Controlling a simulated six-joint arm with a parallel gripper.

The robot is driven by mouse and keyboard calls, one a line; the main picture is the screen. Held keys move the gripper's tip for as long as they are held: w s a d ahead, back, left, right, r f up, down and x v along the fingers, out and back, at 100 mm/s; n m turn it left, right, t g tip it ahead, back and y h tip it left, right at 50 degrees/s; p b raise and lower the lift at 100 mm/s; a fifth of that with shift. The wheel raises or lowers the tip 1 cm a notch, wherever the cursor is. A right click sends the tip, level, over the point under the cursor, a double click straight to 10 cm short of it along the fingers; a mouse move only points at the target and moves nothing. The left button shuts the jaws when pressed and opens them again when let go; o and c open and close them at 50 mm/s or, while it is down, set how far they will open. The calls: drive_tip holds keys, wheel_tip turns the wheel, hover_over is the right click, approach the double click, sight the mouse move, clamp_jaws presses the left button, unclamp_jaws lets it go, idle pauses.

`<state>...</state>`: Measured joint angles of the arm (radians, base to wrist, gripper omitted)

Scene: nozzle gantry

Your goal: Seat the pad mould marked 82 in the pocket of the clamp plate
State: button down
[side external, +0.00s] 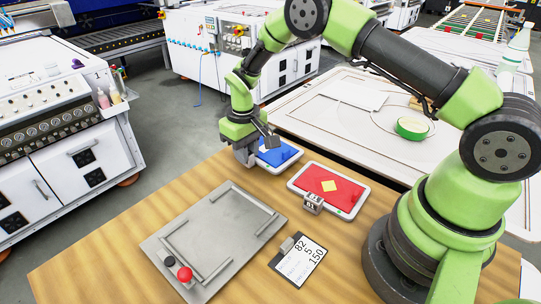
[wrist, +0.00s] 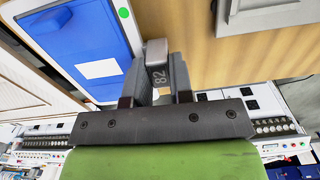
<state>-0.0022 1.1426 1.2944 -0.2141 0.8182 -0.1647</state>
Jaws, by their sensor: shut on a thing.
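The pad mould marked 82 is a blue slab (side external: 281,154) with a white-grey rim and a white patch. It also shows at the upper left of the wrist view (wrist: 68,38). Its grey tab (wrist: 156,52) bears the number 82. My gripper (wrist: 158,76) is shut on this tab, one finger on each side. In the side view my gripper (side external: 250,147) hides the mould's left end. I cannot tell whether the mould touches the table. The grey clamp plate (side external: 178,232) lies at the table's left front. Its pocket, framed by raised bars, is empty.
A red mould (side external: 318,184) with a yellow diamond and its own numbered tab lies right of the blue one. A red knob (side external: 185,274) and a black knob stand on the plate's front corner. A card (side external: 300,262) reading 82 and 150 lies beside the plate.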

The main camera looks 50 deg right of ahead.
drive_tip(key=shift+r, duration=1.8)
drive_tip(key=s+a+n, duration=0.1)
drive_tip(key=a+n, duration=0.1)
drive_tip(key=a, duration=0.1)
drive_tip(key=s+a+r+n, duration=0.1)
drive_tip(key=s+a+n, duration=0.1)
drive_tip(key=a+n, duration=0.1)
drive_tip(key=s+a+n, duration=0.2)
drive_tip(key=a+n, duration=0.1)
drive_tip(key=shift+s+r, duration=0.15)
drive_tip(key=shift+s, duration=0.05)
drive_tip(key=s+a+r+n, duration=0.1)
drive_tip(key=s+a+n, duration=0.6)
drive_tip(key=s+n, duration=0.3)
drive_tip(key=shift+n, duration=0.3)
drive_tip(key=shift+f, duration=2.3)
drive_tip(key=shift+w+f, duration=0.1)
drive_tip(key=shift+f, duration=0.8)
drive_tip(key=c, duration=0.9)
unclamp_jaws()
